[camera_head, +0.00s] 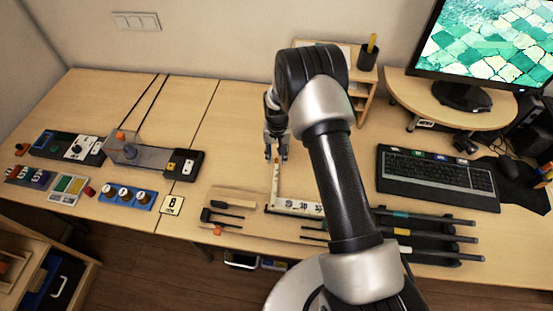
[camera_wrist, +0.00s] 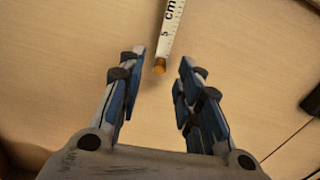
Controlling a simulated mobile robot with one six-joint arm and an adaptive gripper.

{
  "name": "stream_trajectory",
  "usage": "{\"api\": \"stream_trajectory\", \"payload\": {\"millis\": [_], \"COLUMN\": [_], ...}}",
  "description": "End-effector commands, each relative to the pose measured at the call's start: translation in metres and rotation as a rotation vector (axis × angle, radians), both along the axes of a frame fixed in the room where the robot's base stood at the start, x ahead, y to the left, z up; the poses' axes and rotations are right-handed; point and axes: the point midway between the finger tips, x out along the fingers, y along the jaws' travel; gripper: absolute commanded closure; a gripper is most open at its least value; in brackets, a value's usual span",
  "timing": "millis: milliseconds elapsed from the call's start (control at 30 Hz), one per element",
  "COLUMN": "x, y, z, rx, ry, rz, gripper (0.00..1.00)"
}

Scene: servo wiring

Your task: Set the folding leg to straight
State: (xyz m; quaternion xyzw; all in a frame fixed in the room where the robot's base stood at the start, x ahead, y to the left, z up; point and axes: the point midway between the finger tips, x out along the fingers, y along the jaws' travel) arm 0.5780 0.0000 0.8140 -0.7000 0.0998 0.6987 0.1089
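A white folding rule with black markings lies on the desk, bent to about a right angle. Its folding leg (camera_head: 275,182) points away toward the back, and its other leg (camera_head: 298,207) runs right until my arm hides it. In the wrist view the folding leg (camera_wrist: 171,25) shows "cm" and an orange-brown tip (camera_wrist: 160,67). My gripper (camera_head: 276,157) points down over the free end of that leg. In the wrist view my gripper (camera_wrist: 163,57) is open, with one finger on each side of the tip, and neither visibly touches it. The height gap is unclear.
Dark rods (camera_head: 430,232) lie right of my arm, below the keyboard (camera_head: 437,178). A wooden organizer (camera_head: 358,92) stands behind. Bare desk lies left of my gripper.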

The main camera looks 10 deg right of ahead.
Motion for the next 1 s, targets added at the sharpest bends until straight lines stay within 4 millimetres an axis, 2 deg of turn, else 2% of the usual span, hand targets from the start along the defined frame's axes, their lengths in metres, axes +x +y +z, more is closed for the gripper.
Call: {"api": "stream_trajectory", "payload": {"millis": [33, 200, 500, 1000], "x": [0.000, 0.000, 0.000, 0.000], "y": [0.000, 0.000, 0.000, 0.000], "z": [-0.008, -0.018, -0.019, -0.018], "rx": [0.000, 0.000, 0.000, 0.000], "ry": [0.001, 0.001, 0.000, 0.000], "rz": [0.000, 0.000, 0.000, 0.000], "gripper": [0.68, 0.68, 0.69, 1.00]}}
